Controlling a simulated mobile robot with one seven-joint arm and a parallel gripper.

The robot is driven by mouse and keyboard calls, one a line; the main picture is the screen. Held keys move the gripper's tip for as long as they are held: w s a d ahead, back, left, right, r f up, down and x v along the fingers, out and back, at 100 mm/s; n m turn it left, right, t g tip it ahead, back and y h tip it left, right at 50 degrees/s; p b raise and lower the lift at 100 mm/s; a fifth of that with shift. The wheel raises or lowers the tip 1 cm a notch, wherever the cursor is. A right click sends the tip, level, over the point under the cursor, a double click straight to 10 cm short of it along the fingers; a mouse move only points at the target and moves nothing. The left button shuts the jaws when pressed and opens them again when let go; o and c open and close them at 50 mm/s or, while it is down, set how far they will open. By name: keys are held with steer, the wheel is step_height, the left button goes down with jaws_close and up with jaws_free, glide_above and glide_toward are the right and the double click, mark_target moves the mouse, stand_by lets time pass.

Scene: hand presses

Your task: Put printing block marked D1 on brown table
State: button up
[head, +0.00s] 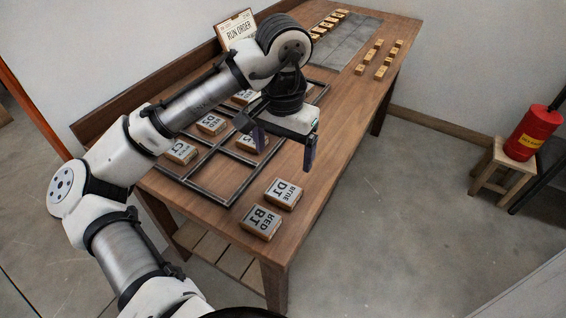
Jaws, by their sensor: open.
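The printing block marked D1 (284,193) has a pale top with dark print that also reads BLUE. It lies flat on the brown table (330,150), outside the dark metal frame and near the table's front right edge. My gripper (284,150) is open, with its two fingers pointing down and apart. It is in the air above the frame's right side, behind the D1 block in the picture, and does not touch it. Nothing shows between the fingers.
A block marked B1 (262,222) lies just in front of D1. The divided frame (222,194) holds several blocks, including C1 (181,151) and D2 (211,124). A run order sign (236,30) and small wooden blocks (380,60) stand farther back.

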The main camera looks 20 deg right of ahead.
steer(key=shift+r, duration=0.4)
